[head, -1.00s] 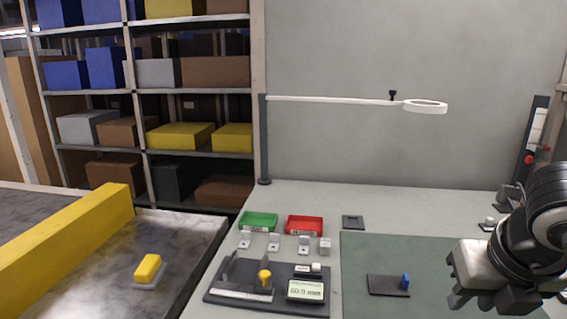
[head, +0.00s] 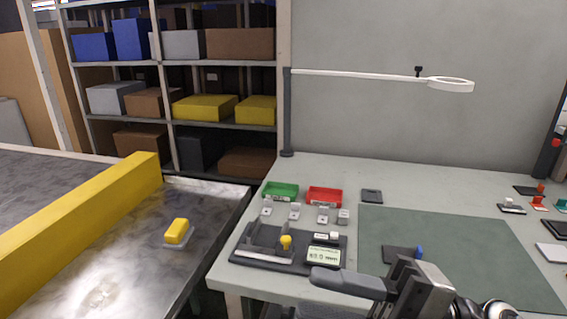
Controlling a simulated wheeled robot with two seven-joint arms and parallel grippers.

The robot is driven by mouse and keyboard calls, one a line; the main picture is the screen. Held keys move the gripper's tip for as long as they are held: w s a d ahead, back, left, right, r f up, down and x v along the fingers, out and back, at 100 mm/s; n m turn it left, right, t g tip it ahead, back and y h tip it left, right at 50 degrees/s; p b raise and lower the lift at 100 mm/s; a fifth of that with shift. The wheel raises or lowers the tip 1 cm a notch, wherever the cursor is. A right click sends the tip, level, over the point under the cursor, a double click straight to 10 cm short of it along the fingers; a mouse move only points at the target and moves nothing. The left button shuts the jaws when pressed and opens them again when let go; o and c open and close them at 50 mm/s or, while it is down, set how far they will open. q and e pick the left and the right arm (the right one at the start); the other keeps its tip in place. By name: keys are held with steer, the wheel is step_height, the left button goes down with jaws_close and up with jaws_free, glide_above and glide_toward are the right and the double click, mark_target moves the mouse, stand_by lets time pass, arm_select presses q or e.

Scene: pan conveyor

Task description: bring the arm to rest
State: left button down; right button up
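My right gripper (head: 312,294) is at the bottom of the head view, in front of the bench's near edge. Its fingers point left and stand apart, with nothing seen between them. The lower finger is partly cut off by the picture's bottom edge. My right arm comes in from the bottom right. My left gripper is not in view.
The bench (head: 340,172) holds a green bin (head: 281,190), a red bin (head: 324,195), small grey blocks, a green mat (head: 455,240) and a dark plate with a blue peg (head: 419,252). A conveyor (head: 110,280) with a yellow-topped piece (head: 177,231) lies left. A lamp (head: 450,84) overhangs.

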steer(key=w+d+f+m+t+h, duration=0.4)
steer(key=f+m+t+h, duration=0.3)
steer(key=m, duration=0.5)
steer(key=w+d+f+m+t+h, duration=0.4)
steer(key=f+m+t+h, duration=0.15)
steer(key=m+t, duration=0.55)
steer(key=s+f+m+g+h, duration=0.2)
steer(key=s+f+m+g, duration=0.1)
steer(key=f, duration=0.5)
steer(key=s+d+f+m+g+h+p, duration=0.1)
steer(key=s+f+m+g+h, duration=0.2)
steer(key=s+f+g, duration=0.3)
step_height(320, 180, down, 4)
steer(key=shift+r+m, duration=0.25)
steer(key=shift+m, duration=0.35)
